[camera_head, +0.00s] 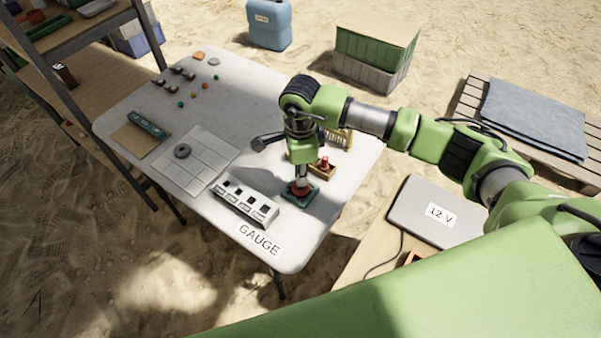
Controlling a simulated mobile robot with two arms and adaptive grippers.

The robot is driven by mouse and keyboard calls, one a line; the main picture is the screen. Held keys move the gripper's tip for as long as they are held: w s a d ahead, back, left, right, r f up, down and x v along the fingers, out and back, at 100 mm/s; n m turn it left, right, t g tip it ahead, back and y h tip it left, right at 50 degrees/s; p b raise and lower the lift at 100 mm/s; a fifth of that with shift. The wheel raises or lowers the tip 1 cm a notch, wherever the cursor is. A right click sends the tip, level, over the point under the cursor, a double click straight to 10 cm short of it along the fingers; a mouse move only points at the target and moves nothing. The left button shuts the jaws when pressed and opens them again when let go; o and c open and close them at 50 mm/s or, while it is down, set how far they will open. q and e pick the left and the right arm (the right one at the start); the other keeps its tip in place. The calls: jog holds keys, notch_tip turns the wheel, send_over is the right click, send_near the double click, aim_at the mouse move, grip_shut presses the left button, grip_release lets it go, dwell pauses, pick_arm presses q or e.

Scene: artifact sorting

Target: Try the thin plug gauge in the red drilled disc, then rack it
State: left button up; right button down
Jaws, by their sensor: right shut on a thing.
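My right gripper (300,178) points straight down over the red disc (301,190), which lies on a small dark green block (292,197) near the front right of the table. The gripper is shut on a slim object that I take to be the thin plug gauge; the fingers mostly hide it. I cannot tell whether its tip is in the disc's hole. A small wooden rack (322,175) stands just behind, with a red-topped piece (325,163) on it, partly hidden by my arm. My left gripper is not in view.
A white block with dark square openings (245,203) stands left of the disc, by the "GAUGE" label (259,240). A pale tray (210,160) carries a dark ring (182,151). A yellowish slotted rack (340,136) stands behind my wrist. The table's middle (245,110) is clear.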

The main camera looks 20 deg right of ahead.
dwell(0.9)
jog(key=shift+f+b, duration=0.1)
jog(key=shift+b, duration=0.45)
dwell(0.4)
jog(key=shift+f+b, duration=0.8)
jog(key=shift+b, duration=0.05)
dwell(1.5)
dwell(1.1)
jog(key=shift+r+p, duration=1.3)
jog(key=shift+r, duration=1.2)
